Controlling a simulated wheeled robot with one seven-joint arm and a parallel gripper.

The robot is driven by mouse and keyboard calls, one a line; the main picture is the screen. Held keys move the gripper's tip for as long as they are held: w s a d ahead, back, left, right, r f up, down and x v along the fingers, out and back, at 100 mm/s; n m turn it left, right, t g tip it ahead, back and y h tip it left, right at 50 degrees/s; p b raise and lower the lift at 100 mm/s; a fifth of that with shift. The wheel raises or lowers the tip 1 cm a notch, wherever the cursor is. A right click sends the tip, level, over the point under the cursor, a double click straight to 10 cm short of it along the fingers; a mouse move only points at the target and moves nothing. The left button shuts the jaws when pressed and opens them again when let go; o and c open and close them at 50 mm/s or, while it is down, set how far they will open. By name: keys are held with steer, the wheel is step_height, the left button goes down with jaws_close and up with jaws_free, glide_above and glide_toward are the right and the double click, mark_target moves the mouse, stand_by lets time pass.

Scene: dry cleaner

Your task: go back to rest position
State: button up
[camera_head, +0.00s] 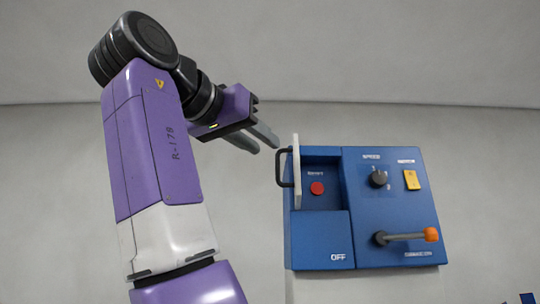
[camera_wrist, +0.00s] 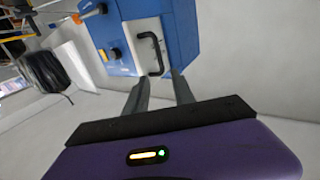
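My gripper (camera_head: 262,139) is in the air to the upper left of a blue control panel (camera_head: 335,225). Its two grey fingers are apart with nothing between them. In the wrist view the gripper (camera_wrist: 158,82) points toward the panel box (camera_wrist: 182,30), with the black handle (camera_wrist: 152,53) of its white door just beyond the fingertips. In the head view the white door (camera_head: 296,172) stands open at the panel's left side, its handle (camera_head: 281,168) facing left. I cannot tell the exact gap between fingers and handle, but they look apart.
The panel carries a red button (camera_head: 317,188), a black speed knob (camera_head: 379,178), a yellow switch (camera_head: 412,180) and an orange-tipped lever (camera_head: 431,235). A black rounded object (camera_wrist: 45,72) and shelving show at left in the wrist view. The space above the panel is clear.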

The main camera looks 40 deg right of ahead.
steer(key=shift+v, duration=0.95)
steer(key=shift+s+r, duration=0.1)
steer(key=shift+s, duration=0.05)
